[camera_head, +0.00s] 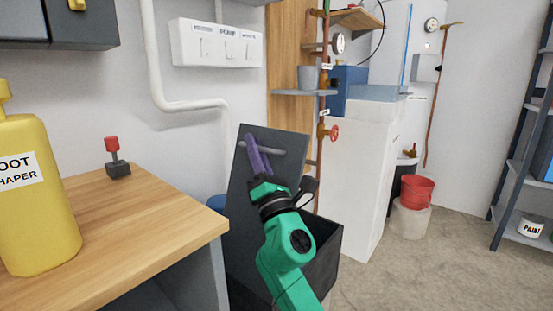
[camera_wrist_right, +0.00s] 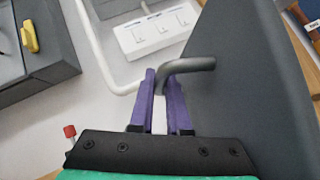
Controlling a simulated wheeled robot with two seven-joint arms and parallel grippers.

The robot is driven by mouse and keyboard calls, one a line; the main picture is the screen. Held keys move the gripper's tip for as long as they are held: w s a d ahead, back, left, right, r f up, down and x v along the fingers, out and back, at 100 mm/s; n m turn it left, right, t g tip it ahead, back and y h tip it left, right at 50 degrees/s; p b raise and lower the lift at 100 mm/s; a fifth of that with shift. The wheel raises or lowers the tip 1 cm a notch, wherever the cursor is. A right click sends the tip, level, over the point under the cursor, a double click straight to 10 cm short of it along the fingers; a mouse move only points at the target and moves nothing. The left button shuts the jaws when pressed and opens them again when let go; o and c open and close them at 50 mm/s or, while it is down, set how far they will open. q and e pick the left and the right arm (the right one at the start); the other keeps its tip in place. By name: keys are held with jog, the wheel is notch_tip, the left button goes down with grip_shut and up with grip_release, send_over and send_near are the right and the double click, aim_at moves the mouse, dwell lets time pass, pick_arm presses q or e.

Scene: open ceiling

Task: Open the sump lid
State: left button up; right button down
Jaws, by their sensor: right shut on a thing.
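The sump lid (camera_head: 285,142) is a dark grey panel that stands steeply raised, leaning back above a dark open box, the sump (camera_head: 328,245). A grey bar handle (camera_head: 274,150) is on the lid's face. My right gripper (camera_head: 256,153), with purple fingers, is at the handle and shut on it. In the right wrist view the handle (camera_wrist_right: 196,64) bends in between the fingertips (camera_wrist_right: 160,80), and the lid (camera_wrist_right: 245,90) fills the right side. My arm hides part of the lid and the sump's front. My left gripper is not in view.
A wooden workbench (camera_head: 140,225) is at the left, with a yellow bottle (camera_head: 35,200) and a red-topped switch (camera_head: 116,160). A white cabinet (camera_head: 345,180) stands right of the lid. A red bucket (camera_head: 416,190) is behind at right. The floor (camera_head: 430,265) at right is clear.

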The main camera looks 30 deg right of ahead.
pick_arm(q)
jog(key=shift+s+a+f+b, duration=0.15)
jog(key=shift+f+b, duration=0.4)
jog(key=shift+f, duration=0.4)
pick_arm(e)
jog(key=s+a+n+t+y, duration=0.1)
jog(key=s+a+n+y, duration=0.1)
jog(key=a+n+y, duration=0.2)
jog(key=shift+a+r+n, duration=0.3)
jog(key=shift+a+n, duration=0.1)
jog(key=shift+a, duration=0.85)
jog(key=c, duration=0.9)
grip_release()
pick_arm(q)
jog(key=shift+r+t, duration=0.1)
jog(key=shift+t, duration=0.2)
pick_arm(e)
jog(key=shift+f, duration=0.1)
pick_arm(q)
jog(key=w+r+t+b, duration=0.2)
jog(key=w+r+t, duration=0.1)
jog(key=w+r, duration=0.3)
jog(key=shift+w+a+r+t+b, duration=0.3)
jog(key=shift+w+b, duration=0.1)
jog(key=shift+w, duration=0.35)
pick_arm(e)
jog(key=v, duration=0.7)
jog(key=shift+s+f, duration=0.1)
